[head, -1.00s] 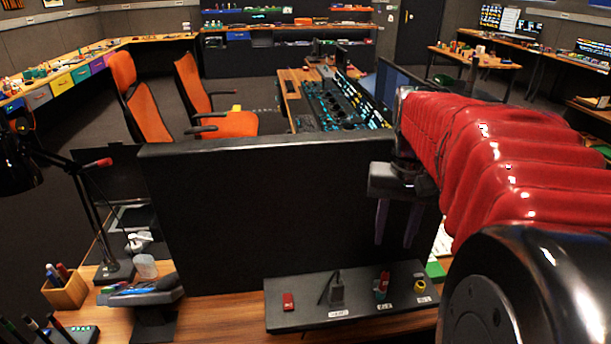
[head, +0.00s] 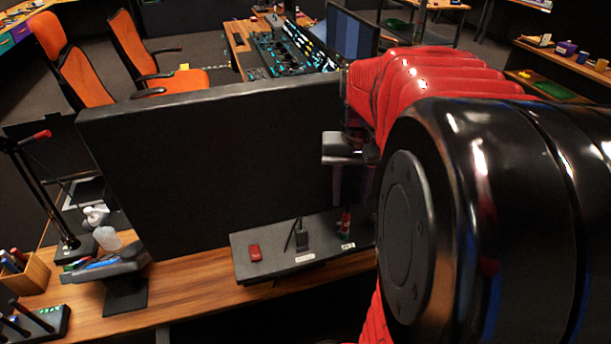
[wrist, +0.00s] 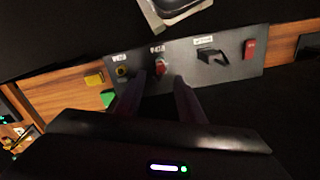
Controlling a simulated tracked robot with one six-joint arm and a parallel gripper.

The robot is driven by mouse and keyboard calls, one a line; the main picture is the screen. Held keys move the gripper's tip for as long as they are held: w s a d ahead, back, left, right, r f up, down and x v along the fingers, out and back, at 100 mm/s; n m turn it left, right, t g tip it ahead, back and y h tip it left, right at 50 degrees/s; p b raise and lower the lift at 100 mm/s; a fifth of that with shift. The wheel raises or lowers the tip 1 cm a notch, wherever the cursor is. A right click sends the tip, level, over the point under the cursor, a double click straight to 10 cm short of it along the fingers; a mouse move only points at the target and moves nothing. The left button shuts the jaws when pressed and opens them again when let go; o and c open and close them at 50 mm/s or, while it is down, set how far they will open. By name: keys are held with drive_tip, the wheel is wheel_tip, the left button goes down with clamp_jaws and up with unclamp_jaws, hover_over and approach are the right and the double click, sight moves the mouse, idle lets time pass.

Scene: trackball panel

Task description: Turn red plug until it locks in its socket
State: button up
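The red plug (head: 346,222) stands in its socket on the right part of the dark panel (head: 270,267). In the wrist view the red plug (wrist: 160,69) shows near the middle of the panel (wrist: 228,68), under a small white label. My gripper (wrist: 158,88) is open, with its two dark fingers apart and pointing toward the plug. The plug shows between the fingertips, and no contact can be made out. In the head view my gripper (head: 352,185) hangs above and behind the plug, partly hidden by my arm. Whether the plug is locked cannot be told.
The panel also carries a black handle (head: 302,238), a red block (head: 254,252) and a yellow ring-shaped part (wrist: 122,71). A large black screen (head: 210,170) stands behind it. A dark stand (head: 110,270) and a pen box (head: 25,275) are to the left.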

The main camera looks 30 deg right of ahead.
sight(348, 214)
wheel_tip(348, 214, down, 8)
drive_tip(key=shift+f, duration=0.1)
idle(0.4)
drive_tip(key=shift+c, duration=0.3)
clamp_jaws()
drive_tip(key=c, duration=0.6)
unclamp_jaws()
clamp_jaws()
drive_tip(key=shift+m, duration=0.3)
